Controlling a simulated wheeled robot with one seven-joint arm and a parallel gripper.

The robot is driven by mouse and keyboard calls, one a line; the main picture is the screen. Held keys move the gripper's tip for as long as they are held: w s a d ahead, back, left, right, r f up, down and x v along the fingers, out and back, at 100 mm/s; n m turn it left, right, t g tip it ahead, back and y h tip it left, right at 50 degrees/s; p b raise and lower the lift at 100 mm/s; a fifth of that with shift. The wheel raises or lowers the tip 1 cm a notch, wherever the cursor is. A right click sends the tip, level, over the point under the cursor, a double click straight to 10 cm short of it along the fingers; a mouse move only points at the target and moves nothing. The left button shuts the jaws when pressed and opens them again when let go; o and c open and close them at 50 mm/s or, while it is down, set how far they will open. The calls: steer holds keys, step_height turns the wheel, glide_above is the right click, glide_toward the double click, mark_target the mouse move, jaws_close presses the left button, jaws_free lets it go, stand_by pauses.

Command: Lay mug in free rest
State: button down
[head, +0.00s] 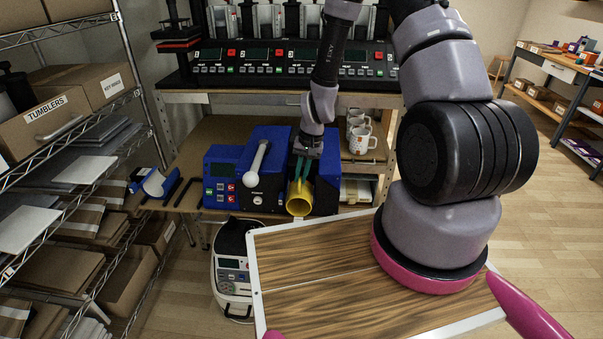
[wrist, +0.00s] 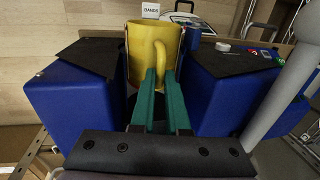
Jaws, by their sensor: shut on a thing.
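A yellow mug (head: 299,199) lies on its side in the air or in the gap of the blue press (head: 262,178), its round end facing my head camera. My gripper (head: 302,169) comes down from above, its teal fingers shut on the mug's handle. In the wrist view the mug (wrist: 143,52) lies between two blue blocks with dark tops, and the fingertips (wrist: 160,80) pinch the handle (wrist: 161,60). I cannot tell whether the mug touches the press beneath it. No rest is clearly identifiable in view.
The press's white lever (head: 256,160) stands left of my gripper. A blue and white roll-like object (head: 157,185) and dark bent pieces lie on the bench at left. White mugs (head: 361,140) stand on a shelf at right. A wood-topped tray (head: 310,270) in front is bare.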

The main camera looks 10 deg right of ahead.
steer(key=shift+s+a+r, duration=0.1)
steer(key=shift+s+a, duration=0.35)
steer(key=shift+s, duration=0.9)
steer(key=shift+s+a+f, duration=0.1)
steer(key=shift+s+a, duration=0.3)
steer(key=shift+s, duration=0.95)
steer(key=shift+s+a+r, duration=0.1)
steer(key=shift+s+a, duration=0.35)
steer(key=shift+s, duration=0.9)
steer(key=shift+r, duration=0.1)
steer(key=shift+r, duration=2.5)
